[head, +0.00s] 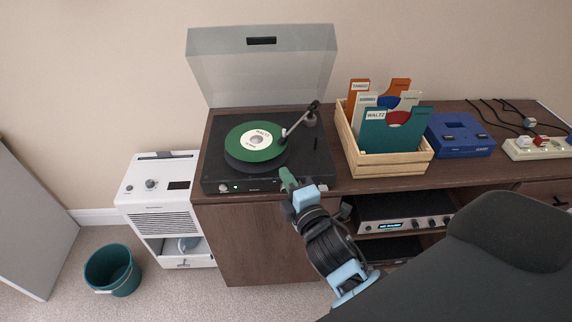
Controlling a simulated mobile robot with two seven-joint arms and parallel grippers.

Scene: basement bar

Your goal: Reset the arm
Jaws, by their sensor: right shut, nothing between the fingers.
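My right gripper (288,178) is at the front edge of the turntable (310,160), with its green fingertips together and nothing visible between them. It looks close to the turntable's front; I cannot tell whether it touches. A green record labelled WALTZ (240,146) lies on the platter. The tonearm (297,124) reaches from the right with its head at the record's right edge; I cannot tell whether the needle touches the record. The clear dust cover (225,75) stands raised. A small green light shows on the turntable's front left. My left gripper is not in view.
A wooden crate of record sleeves (400,163) and a blue device (460,140) stand right of the turntable. A power strip (535,150) with cables is at far right. An amplifier (400,212) sits on the shelf below. A white appliance (150,170) and teal bin (112,270) are left.

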